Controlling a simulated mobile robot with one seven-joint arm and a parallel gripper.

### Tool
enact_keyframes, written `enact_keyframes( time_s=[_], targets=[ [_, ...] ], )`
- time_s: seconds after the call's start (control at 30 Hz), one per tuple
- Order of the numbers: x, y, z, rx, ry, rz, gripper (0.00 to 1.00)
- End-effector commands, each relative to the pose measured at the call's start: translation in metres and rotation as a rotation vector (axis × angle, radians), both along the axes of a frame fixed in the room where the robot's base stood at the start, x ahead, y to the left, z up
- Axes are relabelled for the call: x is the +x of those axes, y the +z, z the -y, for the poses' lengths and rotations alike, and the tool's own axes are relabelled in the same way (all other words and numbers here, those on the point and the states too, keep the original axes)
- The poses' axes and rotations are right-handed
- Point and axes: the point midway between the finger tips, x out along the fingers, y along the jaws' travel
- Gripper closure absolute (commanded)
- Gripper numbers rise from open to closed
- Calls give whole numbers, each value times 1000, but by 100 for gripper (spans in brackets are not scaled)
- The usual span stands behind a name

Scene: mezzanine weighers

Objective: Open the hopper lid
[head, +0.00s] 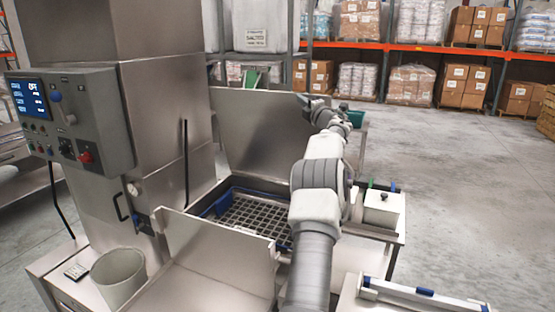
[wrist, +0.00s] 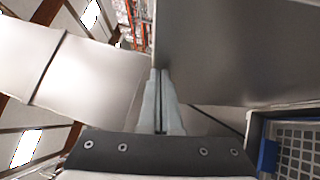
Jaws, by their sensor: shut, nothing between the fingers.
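The hopper (head: 205,212) is a steel box with a blue rim and a dark grid inside, left of my arm. A large flat steel panel, which looks like the hopper lid (head: 258,130), stands raised and steep at the far side of the grid, leaving the grid uncovered. In the wrist view the panel (wrist: 240,50) fills the upper right. My gripper (wrist: 159,74) is shut and empty, its fingertips beside the panel's left edge; I cannot tell whether they touch. In the head view my gripper is near the panel's top right corner, mostly hidden by my wrist.
A control box (head: 68,118) with a lit screen is on the steel column at left. A grey bucket (head: 118,274) stands at front left. A white box (head: 384,209) is right of my arm. The concrete floor at right is clear up to the racks.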

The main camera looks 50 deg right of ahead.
Motion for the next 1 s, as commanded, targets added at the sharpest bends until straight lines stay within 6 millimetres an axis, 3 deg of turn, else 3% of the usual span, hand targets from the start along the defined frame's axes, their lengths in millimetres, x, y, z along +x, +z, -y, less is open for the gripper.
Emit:
enact_keyframes(
  time_s=[0.4, 1.0],
  targets=[
    [5, 7, 19, 44, 0, -15, 100],
    [6, 7, 23, 55, 0, -17, 100]
  ],
)
